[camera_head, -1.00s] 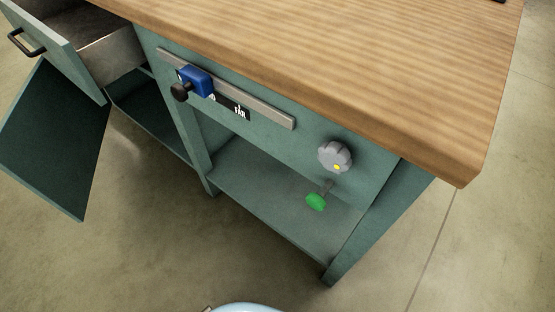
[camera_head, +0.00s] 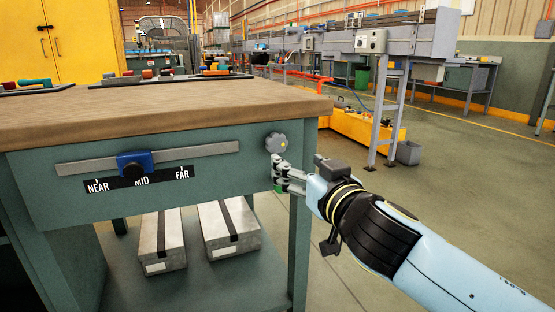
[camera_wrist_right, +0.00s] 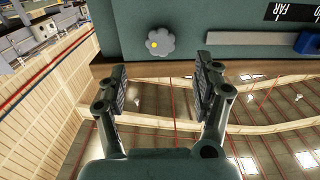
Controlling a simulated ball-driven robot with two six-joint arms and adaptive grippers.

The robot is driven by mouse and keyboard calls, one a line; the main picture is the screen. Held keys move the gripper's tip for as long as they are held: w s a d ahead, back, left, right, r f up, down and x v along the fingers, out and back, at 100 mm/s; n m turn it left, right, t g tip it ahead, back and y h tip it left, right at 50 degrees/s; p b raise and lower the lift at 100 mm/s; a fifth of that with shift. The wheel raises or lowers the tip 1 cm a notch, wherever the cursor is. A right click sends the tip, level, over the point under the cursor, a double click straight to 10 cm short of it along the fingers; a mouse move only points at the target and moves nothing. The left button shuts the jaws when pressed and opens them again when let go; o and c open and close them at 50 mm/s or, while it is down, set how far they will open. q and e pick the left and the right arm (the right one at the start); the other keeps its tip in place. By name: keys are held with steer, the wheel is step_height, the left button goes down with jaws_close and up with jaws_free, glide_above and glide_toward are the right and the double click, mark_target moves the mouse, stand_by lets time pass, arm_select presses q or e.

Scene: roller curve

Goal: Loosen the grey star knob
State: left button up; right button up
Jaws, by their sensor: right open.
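The grey star knob (camera_head: 276,142) is on the right end of the green bench front, just under the wooden top. A yellow dot marks its right side. My right gripper (camera_head: 279,172) is just below the knob in the head view, with its fingers open and empty. In the right wrist view the knob (camera_wrist_right: 160,42) appears beyond the gap between the two open fingertips (camera_wrist_right: 160,78), apart from both. A bit of green (camera_head: 278,189) shows by the fingers, mostly hidden by them. My left gripper is not in view.
A blue slider (camera_head: 135,163) with a black knob sits on a rail above a NEAR, MID, FAR label (camera_head: 140,181). Two grey boxes (camera_head: 228,230) stand on the lower shelf. Coloured items lie on the wooden top (camera_head: 190,110). Open floor (camera_head: 425,205) lies right of the bench.

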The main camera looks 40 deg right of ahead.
mark_target(278, 146)
steer(key=x, duration=1)
steer(key=shift+w+r, duration=0.1)
steer(key=shift+w, duration=0.2)
steer(key=shift+c, duration=0.3)
steer(key=c, duration=1.1)
